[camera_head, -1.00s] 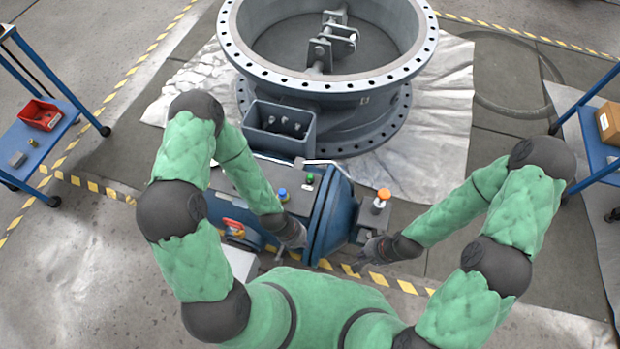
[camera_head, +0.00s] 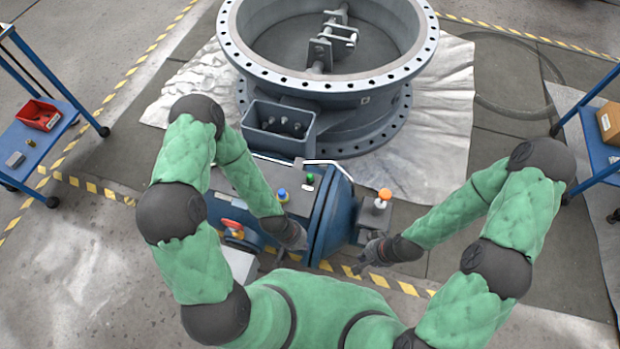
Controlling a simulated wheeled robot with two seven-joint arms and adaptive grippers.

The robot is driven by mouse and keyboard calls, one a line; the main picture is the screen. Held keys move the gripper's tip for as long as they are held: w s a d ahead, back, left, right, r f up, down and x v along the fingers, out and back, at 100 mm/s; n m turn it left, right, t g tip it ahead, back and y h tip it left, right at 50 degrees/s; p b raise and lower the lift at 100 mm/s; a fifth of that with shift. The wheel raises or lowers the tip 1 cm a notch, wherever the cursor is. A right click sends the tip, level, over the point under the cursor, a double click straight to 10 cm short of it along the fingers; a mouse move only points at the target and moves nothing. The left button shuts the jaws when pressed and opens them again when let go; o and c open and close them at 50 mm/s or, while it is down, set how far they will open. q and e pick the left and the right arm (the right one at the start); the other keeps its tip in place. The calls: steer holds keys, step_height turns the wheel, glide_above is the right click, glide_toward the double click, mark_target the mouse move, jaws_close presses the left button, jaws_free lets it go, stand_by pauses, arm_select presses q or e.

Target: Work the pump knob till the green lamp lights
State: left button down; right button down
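The blue pump unit (camera_head: 325,215) stands below the large grey valve. On its top are a blue knob (camera_head: 282,195) and a small green lamp or button (camera_head: 310,178); I cannot tell whether the green one is lit. An orange knob (camera_head: 384,194) stands on a grey block at the right end. A red-orange handle (camera_head: 232,225) is on the near left side. I cannot tell which is the pump knob. My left gripper (camera_head: 295,244) is at the unit's near side, below the blue knob. My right gripper (camera_head: 366,260) is below the orange knob, apart from it. Fingers are too small to read.
The grey flanged valve (camera_head: 325,85) stands on a silver sheet behind the unit, with a grey box (camera_head: 279,127) on its near side. A blue cart with a red bin (camera_head: 39,115) is at left. A blue cart with a cardboard box (camera_head: 610,122) is at right.

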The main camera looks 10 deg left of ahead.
steer(key=shift+f+b, duration=0.8)
steer(key=shift+r, duration=0.1)
stand_by(0.7)
step_height(320, 180, up, 10)
steer(key=p, duration=0.9)
steer(key=shift+f+p, duration=0.2)
steer(key=shift+p, duration=0.2)
steer(key=shift+f, duration=0.1)
stand_by(0.5)
step_height(320, 180, down, 6)
steer(key=b, duration=0.6)
steer(key=shift+f, duration=0.15)
stand_by(0.9)
steer(key=shift+f+b, duration=1.45)
steer(key=shift+b, duration=0.25)
stand_by(0.4)
